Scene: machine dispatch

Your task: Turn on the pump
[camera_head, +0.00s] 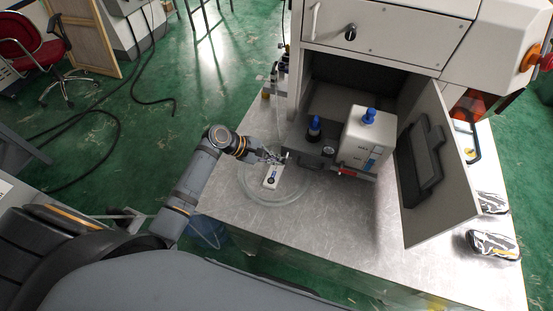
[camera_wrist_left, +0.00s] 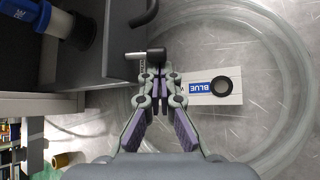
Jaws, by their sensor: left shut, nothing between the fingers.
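A white box-shaped unit (camera_head: 366,140) with a blue knob on top, which looks like the pump, stands on a dark grey base (camera_head: 310,150) at the open cabinet. A red part (camera_head: 347,172) shows at its lower front. My left gripper (camera_head: 275,157) is shut and empty, just left of the base. In the left wrist view its closed fingertips (camera_wrist_left: 159,75) are at a small black-ended lever or knob (camera_wrist_left: 155,55) on the side of the dark base (camera_wrist_left: 90,50). I cannot tell whether they touch. My right gripper is not in view.
A white plate labelled BLUE (camera_wrist_left: 213,92), with a black ring, lies on the metal table (camera_head: 345,235) inside coiled clear tubing (camera_head: 246,190). The cabinet door (camera_head: 432,170) stands open to the right. Packaged items (camera_head: 493,244) lie at the table's right edge. The front table is clear.

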